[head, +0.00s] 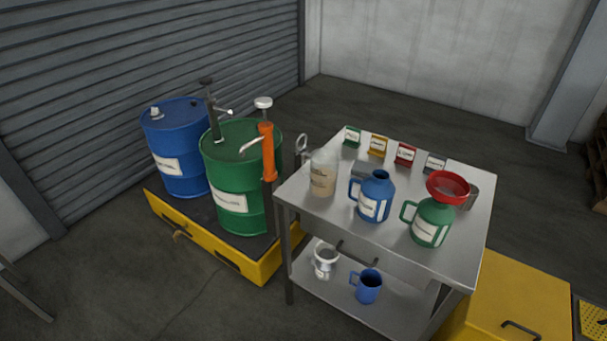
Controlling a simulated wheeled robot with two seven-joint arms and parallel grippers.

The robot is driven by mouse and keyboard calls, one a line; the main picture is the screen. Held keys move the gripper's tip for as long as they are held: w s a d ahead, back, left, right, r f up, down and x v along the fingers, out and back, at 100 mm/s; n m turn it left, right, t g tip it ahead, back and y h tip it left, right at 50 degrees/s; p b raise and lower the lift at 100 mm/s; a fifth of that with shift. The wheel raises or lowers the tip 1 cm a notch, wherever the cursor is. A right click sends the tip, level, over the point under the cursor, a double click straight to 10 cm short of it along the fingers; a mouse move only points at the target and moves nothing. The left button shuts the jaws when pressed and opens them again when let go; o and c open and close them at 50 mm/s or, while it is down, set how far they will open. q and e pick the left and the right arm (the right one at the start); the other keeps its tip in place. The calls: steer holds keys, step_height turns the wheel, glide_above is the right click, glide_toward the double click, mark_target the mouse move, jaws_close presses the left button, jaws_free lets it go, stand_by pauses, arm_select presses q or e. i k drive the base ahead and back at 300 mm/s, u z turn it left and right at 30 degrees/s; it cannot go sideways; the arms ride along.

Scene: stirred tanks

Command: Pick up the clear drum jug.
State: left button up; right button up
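The clear drum jug (322,177) stands upright near the left edge of the steel cart's top (400,258). It is see-through, with tan contents or a tan label in its lower part; which one I cannot tell. A blue jug (375,199) with a white label stands to its right. A green jug (431,224) with a red funnel (448,187) in its top stands further right, near the front. Neither of my grippers is in view.
Small coloured label holders, such as a red one (405,154), line the cart's back edge.

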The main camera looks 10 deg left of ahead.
mark_target(324, 168)
steer(key=u, duration=0.25)
steer(key=i, duration=0.95)
steer(key=z, duration=0.3)
